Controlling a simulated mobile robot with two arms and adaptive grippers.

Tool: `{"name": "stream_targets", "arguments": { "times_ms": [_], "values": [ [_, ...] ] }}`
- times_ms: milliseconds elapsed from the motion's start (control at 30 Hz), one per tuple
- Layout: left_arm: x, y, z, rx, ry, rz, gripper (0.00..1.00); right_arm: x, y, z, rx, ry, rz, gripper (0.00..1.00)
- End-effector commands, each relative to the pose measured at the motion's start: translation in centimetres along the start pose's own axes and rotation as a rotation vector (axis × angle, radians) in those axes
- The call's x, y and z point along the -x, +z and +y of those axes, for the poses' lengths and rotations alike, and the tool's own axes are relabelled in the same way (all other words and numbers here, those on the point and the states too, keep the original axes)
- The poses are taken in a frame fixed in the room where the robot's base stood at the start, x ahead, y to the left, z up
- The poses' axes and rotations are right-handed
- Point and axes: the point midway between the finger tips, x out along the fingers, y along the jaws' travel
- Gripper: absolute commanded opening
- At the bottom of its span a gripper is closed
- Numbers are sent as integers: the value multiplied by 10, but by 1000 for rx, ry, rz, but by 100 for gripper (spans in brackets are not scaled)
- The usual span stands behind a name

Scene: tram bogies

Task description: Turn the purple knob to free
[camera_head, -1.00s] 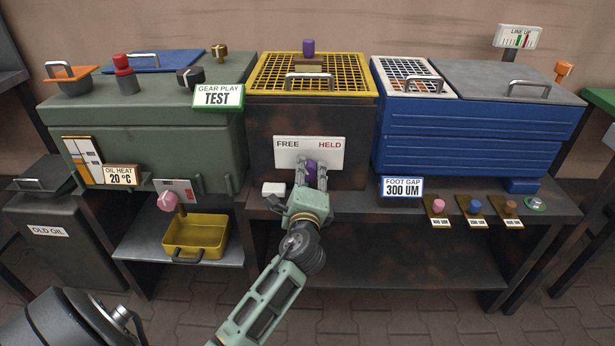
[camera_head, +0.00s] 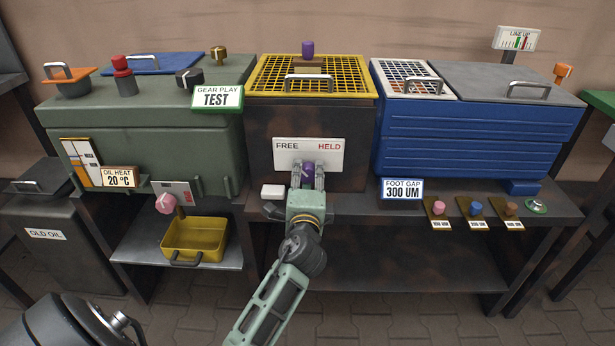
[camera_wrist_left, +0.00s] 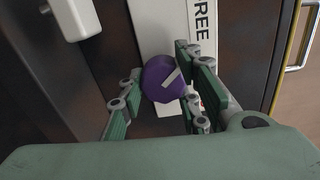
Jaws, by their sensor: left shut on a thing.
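The purple knob (camera_head: 308,170) sits on the lower edge of a white plate (camera_head: 308,155) marked FREE on the left and HELD on the right. The plate is on the front of the dark cabinet under the yellow grid. My left gripper (camera_head: 308,178) is shut on the knob, its fingers on either side of it. In the left wrist view the round knob (camera_wrist_left: 164,80) is between the green fingers, and its pale pointer line slants up and right towards the word FREE. The word HELD is hidden there. My right gripper is not in view.
A small white block (camera_head: 273,191) is just left of my left gripper. A second purple knob (camera_head: 308,48) stands behind the yellow grid (camera_head: 262,75). The foot gap sign (camera_head: 402,189) and several coloured buttons are to the right. A yellow tray (camera_head: 194,237) is lower left.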

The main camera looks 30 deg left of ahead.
Motion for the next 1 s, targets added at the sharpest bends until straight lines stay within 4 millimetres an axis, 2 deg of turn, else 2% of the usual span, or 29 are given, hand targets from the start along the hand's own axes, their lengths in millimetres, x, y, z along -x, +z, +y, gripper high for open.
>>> {"name": "stream_targets", "arguments": {
  "times_ms": [33, 67, 200, 767, 867, 1000],
  "values": [
    [2, -1, 11, 2, 22, 0, 5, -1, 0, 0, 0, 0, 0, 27],
    [2, -1, 11, 2, 22, 0, 33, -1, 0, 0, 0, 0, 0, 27],
    [2, -1, 10, 1, 19, 0, 46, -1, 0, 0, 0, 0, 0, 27],
    [4, -1, 3, -2, 6, 2, 46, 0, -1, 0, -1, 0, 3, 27],
    [16, -1, 4, -2, 7, 2, 46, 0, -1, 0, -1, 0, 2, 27],
    [44, -2, 4, -1, 9, 4, 46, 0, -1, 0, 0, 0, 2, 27]
  ]
}}
